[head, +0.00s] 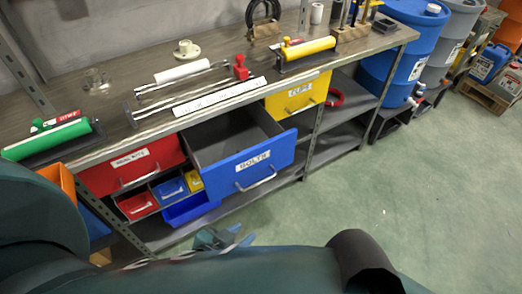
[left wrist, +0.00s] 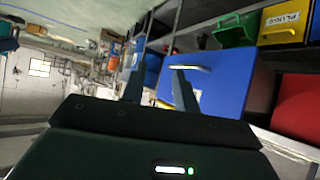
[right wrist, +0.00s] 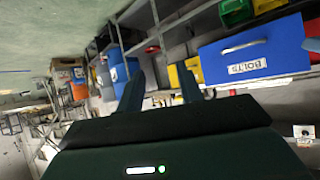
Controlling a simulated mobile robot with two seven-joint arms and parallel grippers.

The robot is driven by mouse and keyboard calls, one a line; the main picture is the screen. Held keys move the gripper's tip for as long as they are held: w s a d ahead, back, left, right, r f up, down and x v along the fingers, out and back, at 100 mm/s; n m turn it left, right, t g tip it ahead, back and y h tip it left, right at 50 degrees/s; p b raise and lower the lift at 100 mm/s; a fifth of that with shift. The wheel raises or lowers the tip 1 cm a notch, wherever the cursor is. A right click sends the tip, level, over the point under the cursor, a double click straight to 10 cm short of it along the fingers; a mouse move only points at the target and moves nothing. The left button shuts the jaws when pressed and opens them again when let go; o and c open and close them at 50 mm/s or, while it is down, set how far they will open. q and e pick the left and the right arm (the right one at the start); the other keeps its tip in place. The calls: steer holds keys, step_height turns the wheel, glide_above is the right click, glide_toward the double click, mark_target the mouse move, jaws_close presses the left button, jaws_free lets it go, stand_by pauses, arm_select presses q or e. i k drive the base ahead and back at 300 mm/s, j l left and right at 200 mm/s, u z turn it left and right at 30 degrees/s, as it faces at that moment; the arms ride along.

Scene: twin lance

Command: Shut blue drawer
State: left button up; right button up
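The blue drawer (head: 232,176), labelled BOLTS with a bar handle, is pulled well out of the workbench (head: 138,142). Its visible interior looks empty. My left gripper (head: 224,239) is below and in front of the drawer in the head view. In the left wrist view, my left gripper (left wrist: 159,88) is open and empty, and one finger overlaps the blue front (left wrist: 228,78) near its handle; contact cannot be told. My right gripper (right wrist: 160,92) is open and empty, with the blue front (right wrist: 285,42) to its right. My right fingers are not visible in the head view.
A red drawer (head: 128,168) and a yellow drawer (head: 297,98) flank the blue one and look shut. Small bins, including a blue bin (head: 190,210), sit below. A blue barrel (head: 402,50) stands at the right. The green floor (head: 415,190) in front is clear.

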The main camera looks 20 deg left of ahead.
mark_target(211, 145)
steer(key=l+u, duration=0.2)
steer(key=u, duration=0.85)
